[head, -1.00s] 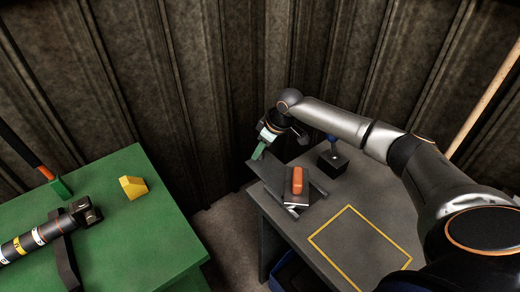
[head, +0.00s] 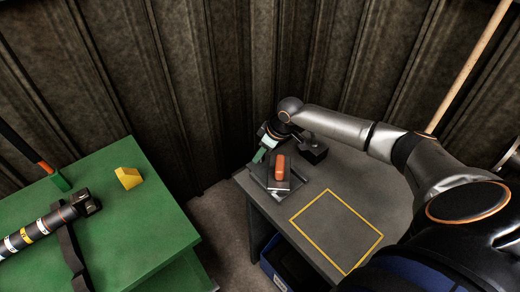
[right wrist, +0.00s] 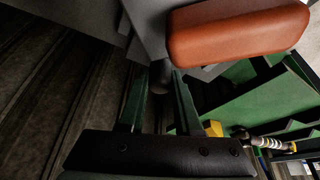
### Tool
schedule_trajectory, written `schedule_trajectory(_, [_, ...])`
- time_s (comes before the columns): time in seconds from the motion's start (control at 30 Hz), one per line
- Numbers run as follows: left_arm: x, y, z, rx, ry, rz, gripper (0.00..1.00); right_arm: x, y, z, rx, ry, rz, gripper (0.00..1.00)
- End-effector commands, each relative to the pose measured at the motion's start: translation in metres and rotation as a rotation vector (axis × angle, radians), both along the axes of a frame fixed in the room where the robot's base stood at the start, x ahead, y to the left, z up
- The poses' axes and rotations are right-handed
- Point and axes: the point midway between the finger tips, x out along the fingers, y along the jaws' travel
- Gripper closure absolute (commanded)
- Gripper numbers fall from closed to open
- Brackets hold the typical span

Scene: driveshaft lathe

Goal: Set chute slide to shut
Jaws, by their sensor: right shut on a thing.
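The chute (head: 258,178) is a grey metal piece at the left corner of the grey table, with an orange grip (head: 280,168) on a dark plate on top. The orange grip fills the upper right of the right wrist view (right wrist: 238,30). My right gripper (head: 262,154) is at the chute's far left side, beside the orange grip and apart from it. In the right wrist view its green fingers (right wrist: 160,80) are shut on a short dark peg (right wrist: 160,75) next to the grey plates, which I take to be the chute slide's knob. My left gripper is not in view.
A yellow outlined square (head: 376,236) on the grey table (head: 335,215) is empty. The green table (head: 130,225) at left holds a yellow block (head: 128,177) and a driveshaft (head: 45,228). A floor gap separates the tables.

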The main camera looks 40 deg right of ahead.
Motion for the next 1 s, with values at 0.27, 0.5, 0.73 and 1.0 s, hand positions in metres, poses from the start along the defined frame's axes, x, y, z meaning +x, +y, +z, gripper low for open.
schedule_trajectory(0.27, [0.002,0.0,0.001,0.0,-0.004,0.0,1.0,-0.005,0.0,-0.004,-0.002,0.018,0.002,1.0])
schedule_trajectory(0.5, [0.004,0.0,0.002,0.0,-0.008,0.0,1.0,-0.004,0.0,-0.003,-0.002,0.014,0.002,0.47])
schedule_trajectory(0.73, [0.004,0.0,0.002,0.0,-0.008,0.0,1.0,-0.003,0.0,-0.002,-0.001,0.01,0.002,0.38])
schedule_trajectory(1.0, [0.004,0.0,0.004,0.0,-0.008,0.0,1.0,-0.006,-0.003,0.011,-0.001,0.006,0.002,0.38])
